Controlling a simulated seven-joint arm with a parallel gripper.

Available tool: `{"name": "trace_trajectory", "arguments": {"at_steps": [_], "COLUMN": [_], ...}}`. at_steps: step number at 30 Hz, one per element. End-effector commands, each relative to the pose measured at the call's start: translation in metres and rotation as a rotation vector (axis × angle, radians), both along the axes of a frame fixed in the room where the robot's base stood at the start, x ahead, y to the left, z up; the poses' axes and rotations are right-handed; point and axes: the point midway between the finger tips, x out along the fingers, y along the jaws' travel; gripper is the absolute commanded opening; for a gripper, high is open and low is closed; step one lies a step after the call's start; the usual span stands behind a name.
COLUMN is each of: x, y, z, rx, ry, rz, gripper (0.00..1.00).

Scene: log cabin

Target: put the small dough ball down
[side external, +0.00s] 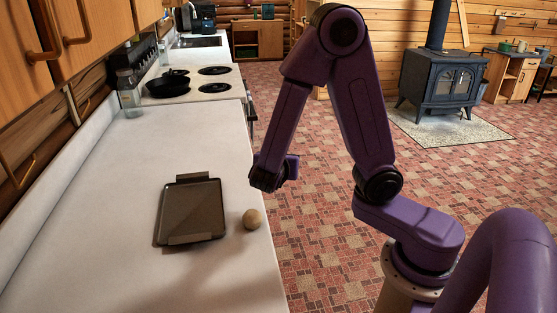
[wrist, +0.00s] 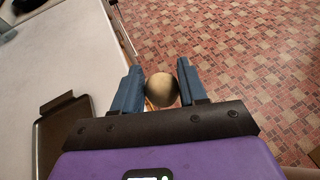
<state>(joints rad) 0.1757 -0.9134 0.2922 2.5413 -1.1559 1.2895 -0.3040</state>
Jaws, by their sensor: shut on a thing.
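My gripper (side external: 268,180) is over the right edge of the counter, past the tray's far right corner. In the wrist view my gripper (wrist: 160,80) is shut on a small pale dough ball (wrist: 161,90), which sits between the two blue fingers. The held ball is hidden in the side view. A dark rectangular tray (side external: 178,215) with raised end handles lies on the counter; part of the tray (wrist: 62,101) shows at the wrist view's lower left.
The white counter (side external: 110,190) is bare left of the tray and beyond it. A black pan (side external: 167,87) stands on the stove, with bottles (side external: 128,92) beside the wall. The counter's right edge drops to the patterned floor (side external: 320,225).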

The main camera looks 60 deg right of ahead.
Motion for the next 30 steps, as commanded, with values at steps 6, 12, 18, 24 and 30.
{"name": "trace_trajectory", "arguments": {"at_steps": [6, 12, 18, 24, 30], "x": [-0.001, 0.021, 0.061, 0.086, 0.096], "y": [0.0, 0.011, 0.04, 0.072, 0.089], "z": [0.001, 0.001, 0.003, 0.006, 0.007], "rx": [0.001, 0.012, 0.021, 0.013, 0.001], "ry": [0.001, -0.007, -0.014, -0.006, 0.001], "rz": [0.004, 0.135, 0.41, 0.648, 0.767], "gripper": [0.13, 0.13, 0.13, 0.13, 0.13]}}
